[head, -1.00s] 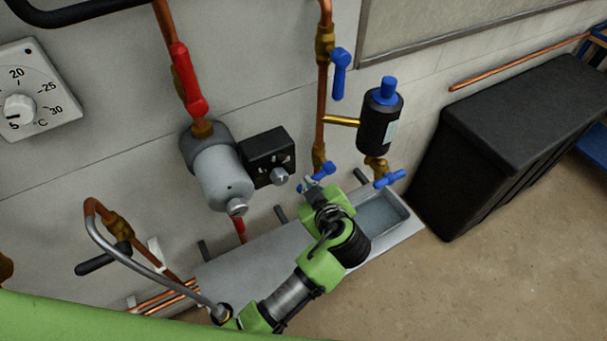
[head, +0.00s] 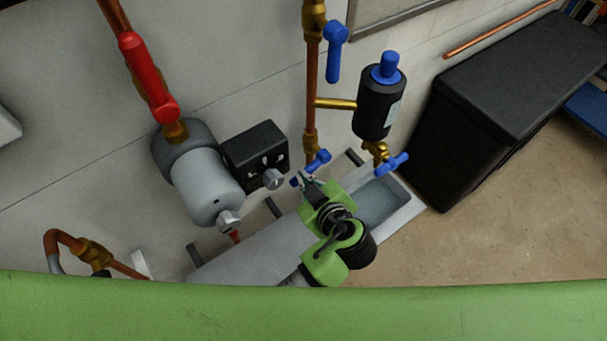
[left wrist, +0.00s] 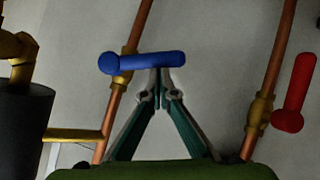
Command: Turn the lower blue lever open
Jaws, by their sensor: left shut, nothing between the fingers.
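The lower blue lever (head: 318,160) sits on a brass valve low on the middle copper pipe (head: 312,95). It lies across the pipe, and in the left wrist view it appears as a nearly level blue bar (left wrist: 142,62). My left gripper (head: 306,179) is at this lever, shut and empty. In the left wrist view its fingertips (left wrist: 160,88) are together just below the bar in the picture, near its right half. I cannot tell whether they touch it. My right gripper is not in view.
An upper blue lever (head: 335,52) hangs on the same pipe. A black canister (head: 378,105) with another blue lever (head: 392,164) stands right of it. A grey cylinder (head: 205,188), black control box (head: 255,155) and red lever (head: 148,78) are left. A grey trough (head: 405,207) lies below.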

